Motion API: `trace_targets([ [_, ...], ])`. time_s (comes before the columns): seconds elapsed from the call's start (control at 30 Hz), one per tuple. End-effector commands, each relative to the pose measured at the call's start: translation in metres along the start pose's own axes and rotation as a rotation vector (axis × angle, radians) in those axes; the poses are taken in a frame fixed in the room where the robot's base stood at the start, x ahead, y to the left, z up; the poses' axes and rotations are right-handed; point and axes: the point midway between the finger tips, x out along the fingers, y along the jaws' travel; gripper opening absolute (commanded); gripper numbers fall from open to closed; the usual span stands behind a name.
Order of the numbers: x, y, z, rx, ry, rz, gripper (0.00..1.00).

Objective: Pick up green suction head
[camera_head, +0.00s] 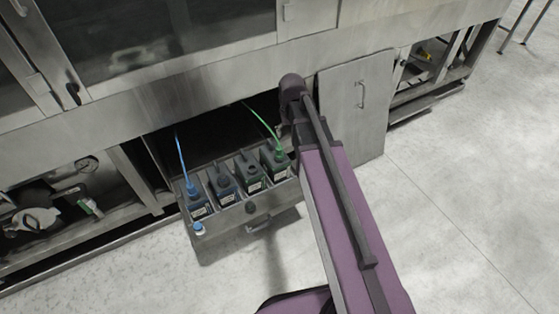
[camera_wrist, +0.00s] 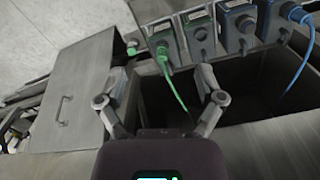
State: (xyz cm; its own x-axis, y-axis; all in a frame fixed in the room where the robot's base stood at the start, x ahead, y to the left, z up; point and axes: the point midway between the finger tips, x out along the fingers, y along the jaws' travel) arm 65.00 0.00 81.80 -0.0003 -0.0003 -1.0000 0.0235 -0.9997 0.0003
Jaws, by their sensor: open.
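The green suction head (camera_head: 279,153) sits in the top of the rightmost dark canister in the pulled-out drawer in the head view. A green hose (camera_head: 262,122) runs from it up into the machine. In the wrist view the green suction head (camera_wrist: 162,55) is above centre, its hose curving down between my fingers. My gripper (camera_wrist: 160,100) is open and empty, with its fingertips spread apart on either side of the hose and short of the suction head in the picture. My arm hides the gripper in the head view.
The drawer (camera_head: 245,213) holds several dark canisters in a row. A blue suction head (camera_head: 192,188) with a blue hose stands in the leftmost one. A blue-and-white cap (camera_head: 199,228) is at the drawer's front left corner. A cabinet door (camera_head: 357,105) stands right of my arm. The floor in front is clear.

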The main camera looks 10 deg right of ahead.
Motion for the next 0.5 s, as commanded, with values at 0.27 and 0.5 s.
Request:
trace_targets([
  [0.27, 0.067, 0.002, -0.072, -0.011, 0.0, 0.0, 0.87],
  [0.5, 0.113, 0.004, -0.127, -0.02, 0.0, 0.0, 0.87],
])
